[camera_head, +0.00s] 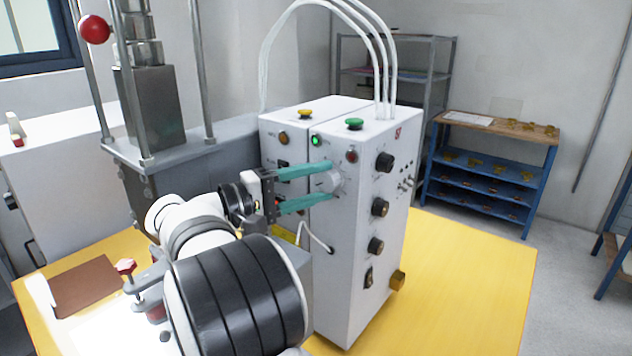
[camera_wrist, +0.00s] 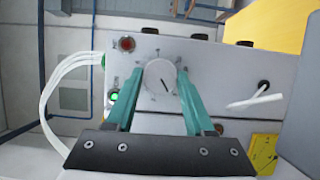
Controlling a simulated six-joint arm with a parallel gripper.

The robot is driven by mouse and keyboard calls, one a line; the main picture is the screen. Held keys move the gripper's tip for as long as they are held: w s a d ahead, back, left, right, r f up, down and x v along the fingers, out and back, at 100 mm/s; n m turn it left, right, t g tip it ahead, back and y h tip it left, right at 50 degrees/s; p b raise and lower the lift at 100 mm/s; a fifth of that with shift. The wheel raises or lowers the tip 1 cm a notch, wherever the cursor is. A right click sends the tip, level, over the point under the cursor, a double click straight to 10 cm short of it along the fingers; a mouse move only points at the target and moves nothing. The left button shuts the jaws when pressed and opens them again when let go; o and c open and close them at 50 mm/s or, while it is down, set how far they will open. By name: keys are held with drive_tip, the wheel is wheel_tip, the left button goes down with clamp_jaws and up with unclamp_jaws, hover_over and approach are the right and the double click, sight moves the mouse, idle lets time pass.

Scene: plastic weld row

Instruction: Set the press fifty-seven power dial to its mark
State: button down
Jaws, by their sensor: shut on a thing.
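The power dial (camera_head: 327,182) is a pale round knob on the front face of the white press control box (camera_head: 345,260). In the wrist view the dial (camera_wrist: 161,76) shows a short dark pointer line, and small tick marks lie around it. I cannot tell which tick is the set mark. My gripper (camera_head: 333,183) has its two teal fingers on opposite sides of the dial, shut on it. In the wrist view my gripper (camera_wrist: 160,72) reaches up to the panel, and its fingers cover part of the scale.
A lit green lamp (camera_head: 316,141) and a red button (camera_head: 351,156) sit near the dial. Black knobs (camera_head: 380,208) line the box's right face. A white cable (camera_head: 315,238) hangs below the dial. The yellow table (camera_head: 470,270) is clear at right.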

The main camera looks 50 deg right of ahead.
drive_tip(key=shift+f+n+h, duration=0.1)
drive_tip(key=shift+n+h, duration=0.3)
drive_tip(key=shift+n, duration=0.6)
drive_tip(key=shift+c, duration=1.4)
unclamp_jaws()
drive_tip(key=v, duration=1.5)
drive_tip(key=shift+w+a+f, duration=0.15)
drive_tip(key=shift+a, duration=0.2)
